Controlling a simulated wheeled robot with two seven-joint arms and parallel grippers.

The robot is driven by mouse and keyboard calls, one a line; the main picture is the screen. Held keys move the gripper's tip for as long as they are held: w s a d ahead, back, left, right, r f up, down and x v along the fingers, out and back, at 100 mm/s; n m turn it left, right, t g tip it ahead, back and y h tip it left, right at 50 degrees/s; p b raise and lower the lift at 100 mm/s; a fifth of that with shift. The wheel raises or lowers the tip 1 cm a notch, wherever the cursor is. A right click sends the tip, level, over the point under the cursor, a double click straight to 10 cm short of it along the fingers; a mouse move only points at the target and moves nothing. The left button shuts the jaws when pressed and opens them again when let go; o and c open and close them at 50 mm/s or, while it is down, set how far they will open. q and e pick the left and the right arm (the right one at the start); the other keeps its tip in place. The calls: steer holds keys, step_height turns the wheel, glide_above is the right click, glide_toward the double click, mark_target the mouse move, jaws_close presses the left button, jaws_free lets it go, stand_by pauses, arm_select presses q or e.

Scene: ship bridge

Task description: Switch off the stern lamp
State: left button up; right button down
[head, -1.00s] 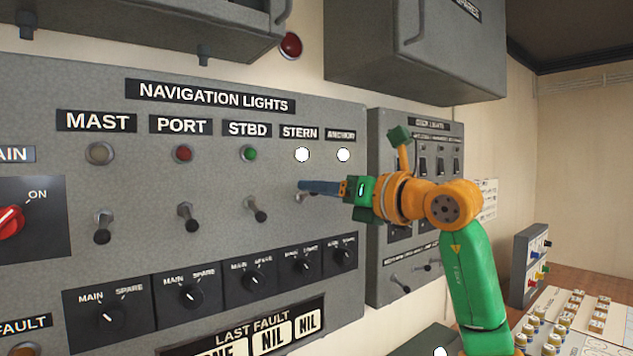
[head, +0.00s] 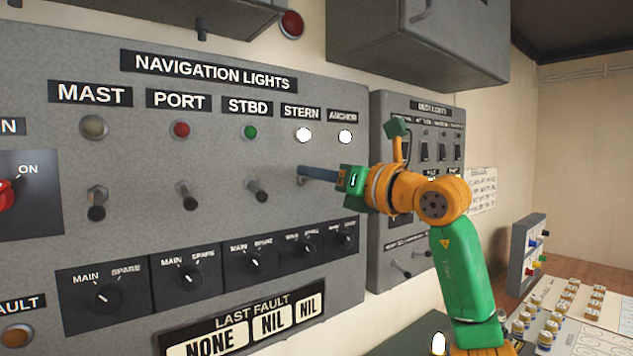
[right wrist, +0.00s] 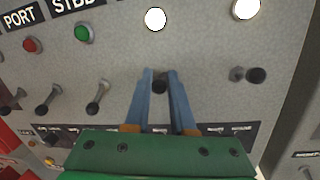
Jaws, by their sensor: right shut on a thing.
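The stern lamp (head: 304,135) glows bright white under the STERN label (head: 301,113) on the grey navigation lights panel (head: 60,145). It also shows bright at the top of the right wrist view (right wrist: 155,18). Below it is the stern toggle switch (right wrist: 160,87), its dark tip between my blue fingers. My right gripper (head: 303,171) reaches in from the right and is shut on this switch; its fingers (right wrist: 160,73) stand on either side of the lever. In the head view the fingers mostly hide the switch. My left gripper is not in view.
The anchor lamp (head: 345,136) is also lit white, and its toggle (right wrist: 255,75) is just right of my fingers. The stbd toggle (head: 258,191) is to the left. Rotary knobs (head: 255,262) sit below. A grey cabinet (head: 420,45) hangs above right.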

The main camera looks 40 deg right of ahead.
mark_target(306, 179)
step_height(306, 179, down, 3)
steer(key=t+b, duration=0.4)
steer(key=b, duration=0.3)
steer(key=shift+r+n+b, duration=0.1)
steer(key=shift+n+b, duration=0.3)
steer(key=shift+t+y+b, duration=0.4)
steer(key=shift+t+b, duration=0.7)
steer(key=shift+t, duration=0.1)
steer(key=shift+n, duration=0.3)
steer(key=shift+t+y, duration=0.3)
steer(key=c, duration=0.8)
jaws_free()
steer(key=shift+o, duration=0.2)
steer(key=shift+b, duration=0.3)
